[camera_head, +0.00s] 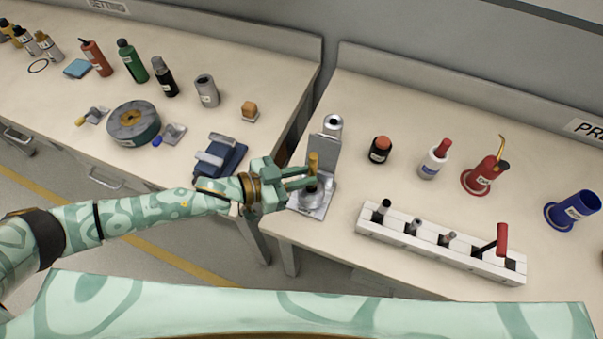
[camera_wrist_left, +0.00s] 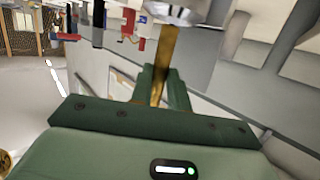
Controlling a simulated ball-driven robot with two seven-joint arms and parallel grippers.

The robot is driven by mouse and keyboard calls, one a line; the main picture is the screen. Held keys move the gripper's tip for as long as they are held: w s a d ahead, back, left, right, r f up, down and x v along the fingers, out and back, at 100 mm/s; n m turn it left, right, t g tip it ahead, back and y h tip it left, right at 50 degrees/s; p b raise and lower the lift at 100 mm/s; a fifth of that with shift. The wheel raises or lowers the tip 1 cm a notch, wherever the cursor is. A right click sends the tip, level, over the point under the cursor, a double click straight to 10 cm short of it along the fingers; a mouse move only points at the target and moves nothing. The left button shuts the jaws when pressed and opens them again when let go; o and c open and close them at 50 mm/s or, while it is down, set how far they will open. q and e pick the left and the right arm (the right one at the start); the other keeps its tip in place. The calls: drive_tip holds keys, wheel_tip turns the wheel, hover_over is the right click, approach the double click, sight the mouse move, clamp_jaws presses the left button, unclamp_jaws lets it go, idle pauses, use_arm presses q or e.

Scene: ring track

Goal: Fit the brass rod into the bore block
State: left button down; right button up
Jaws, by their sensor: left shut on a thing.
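The brass rod (camera_head: 314,161) stands roughly upright in my left gripper (camera_head: 308,177), which is shut on it. The left wrist view also shows the rod (camera_wrist_left: 166,60) between the green fingers (camera_wrist_left: 162,88). A grey metal fixture, which looks like the bore block (camera_head: 318,207), sits at the left edge of the right bench, with a round boss under the rod. In the left wrist view the rod's far end meets or overlaps a shiny round metal part (camera_wrist_left: 174,11). I cannot tell whether the rod's end is inside the bore. My right gripper is not in view.
A grey upright plate (camera_head: 323,153) and a metal cylinder (camera_head: 333,125) stand just behind the rod. A white rack (camera_head: 420,252) with several tools lies to the right. A blue clamp-like fixture (camera_head: 222,158) sits on the left bench. A gap separates the benches.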

sight(301, 192)
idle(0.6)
use_arm(q)
drive_tip(key=shift+p, duration=0.5)
drive_tip(key=shift+f+b, duration=2)
drive_tip(key=shift+f, duration=0.85)
drive_tip(key=c, duration=1.3)
unclamp_jaws()
drive_tip(key=shift+o, duration=0.2)
drive_tip(key=shift+a, duration=0.1)
drive_tip(key=p+v, duration=0.2)
drive_tip(key=v, duration=1.4)
drive_tip(key=shift+s, duration=0.1)
